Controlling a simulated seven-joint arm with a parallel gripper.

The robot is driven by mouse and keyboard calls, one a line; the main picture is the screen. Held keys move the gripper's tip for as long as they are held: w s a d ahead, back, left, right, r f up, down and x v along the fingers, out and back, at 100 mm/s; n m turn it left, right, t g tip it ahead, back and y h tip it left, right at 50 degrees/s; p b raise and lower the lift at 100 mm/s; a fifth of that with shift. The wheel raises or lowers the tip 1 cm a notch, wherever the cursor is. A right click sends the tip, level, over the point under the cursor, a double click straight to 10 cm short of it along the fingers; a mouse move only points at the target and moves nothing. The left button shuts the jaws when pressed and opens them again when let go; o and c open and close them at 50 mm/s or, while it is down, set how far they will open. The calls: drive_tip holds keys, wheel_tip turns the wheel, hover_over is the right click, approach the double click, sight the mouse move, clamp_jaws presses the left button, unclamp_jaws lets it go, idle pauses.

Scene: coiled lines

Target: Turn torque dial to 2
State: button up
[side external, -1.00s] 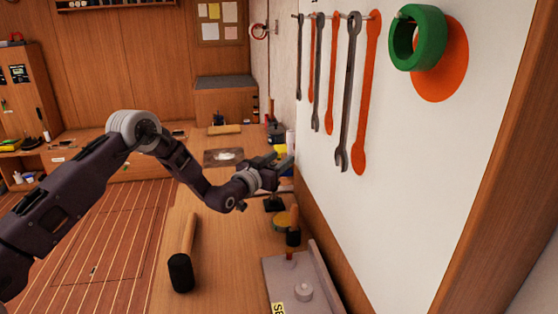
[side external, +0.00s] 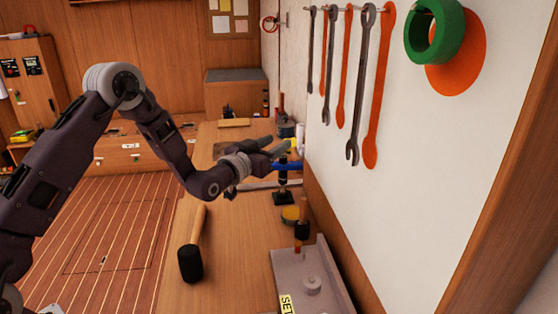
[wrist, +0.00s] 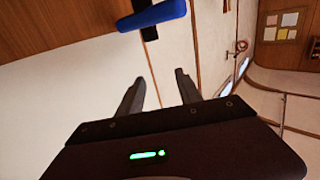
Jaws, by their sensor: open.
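My gripper (side external: 280,148) is open and empty, raised above the bench near the white wall in the side external view. Its two fingers stand apart in the wrist view (wrist: 158,86). No dial marked as torque can be read. A grey panel (side external: 290,268) on the bench at the lower right carries a round grey knob (side external: 312,284) and a partly cut-off yellow label. Its numbers cannot be made out. My gripper is well above and beyond this panel. A blue bar (side external: 288,166) on a black stand is close to my gripper; the wrist view shows a blue bar (wrist: 152,15) beyond the fingertips.
A black-headed mallet (side external: 191,262) lies on the wooden bench. A yellow-topped round tin (side external: 291,214) and a dark-handled tool (side external: 302,228) are beside the panel. Wrenches (side external: 362,85) and a green ring (side external: 434,35) hang on the wall. The bench between mallet and panel is clear.

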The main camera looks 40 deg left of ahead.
sight(281, 158)
wheel_tip(281, 158, down, 6)
drive_tip(key=s+r, duration=0.1)
drive_tip(key=s, duration=0.2)
drive_tip(key=w, duration=0.7)
drive_tip(key=shift+w+f, duration=0.15)
drive_tip(key=shift+f, duration=0.15)
clamp_jaws()
